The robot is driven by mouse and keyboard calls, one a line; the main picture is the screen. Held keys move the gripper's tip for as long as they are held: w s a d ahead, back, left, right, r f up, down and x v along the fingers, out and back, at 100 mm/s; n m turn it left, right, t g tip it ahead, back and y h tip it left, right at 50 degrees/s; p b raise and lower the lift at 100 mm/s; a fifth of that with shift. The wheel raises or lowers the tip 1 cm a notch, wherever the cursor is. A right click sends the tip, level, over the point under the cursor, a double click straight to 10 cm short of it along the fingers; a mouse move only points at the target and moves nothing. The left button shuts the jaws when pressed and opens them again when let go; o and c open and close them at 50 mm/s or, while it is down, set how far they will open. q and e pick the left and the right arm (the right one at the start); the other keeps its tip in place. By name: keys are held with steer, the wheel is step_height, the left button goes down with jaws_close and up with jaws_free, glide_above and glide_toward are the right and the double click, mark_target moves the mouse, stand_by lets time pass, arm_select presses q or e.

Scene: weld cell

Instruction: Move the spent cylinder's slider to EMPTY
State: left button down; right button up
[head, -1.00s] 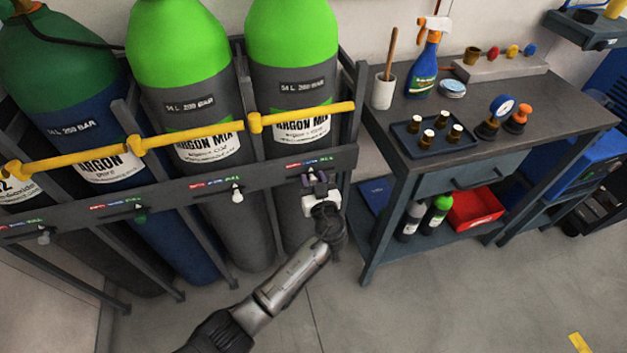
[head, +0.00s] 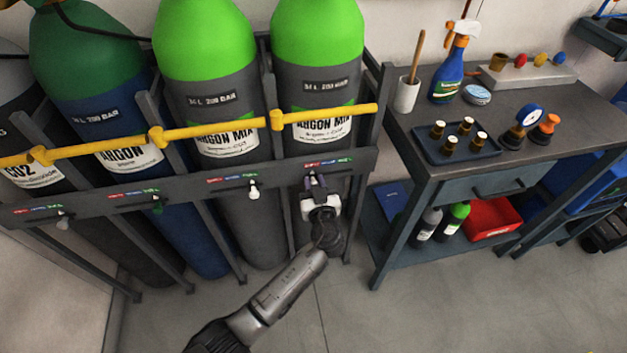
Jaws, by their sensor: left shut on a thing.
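The dark rack rail (head: 225,186) runs across the cylinders, with a small coloured label strip and slider for each. My left gripper (head: 316,186) is shut on the slider of the rightmost green-topped argon mix cylinder (head: 318,92). The jaws cover most of that slider. They sit below the red, left part of its label strip (head: 328,162); the lettering is too small to read. My right gripper is not in view.
Yellow retaining bars (head: 215,128) cross the cylinders above the rail. A workbench (head: 455,178) stands close on the right, with a tray of brass fittings (head: 427,150), a spray bottle (head: 452,68) and a red bin (head: 492,219). The floor in front is clear.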

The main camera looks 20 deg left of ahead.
arm_select(q)
steer(key=shift+a, duration=0.25)
steer(key=shift+d, duration=0.15)
steer(key=c, duration=1.2)
jaws_free()
steer(key=shift+c, duration=0.2)
steer(key=o, duration=0.3)
steer(key=shift+s+a, duration=0.15)
steer(key=shift+a, duration=0.05)
steer(key=shift+o, duration=0.2)
steer(key=shift+d, duration=0.1)
steer(key=shift+d, duration=0.15)
steer(key=p+v, duration=0.2)
steer(key=v, duration=1.1)
steer(key=shift+s+p, duration=0.35)
steer(key=shift+p, duration=0.05)
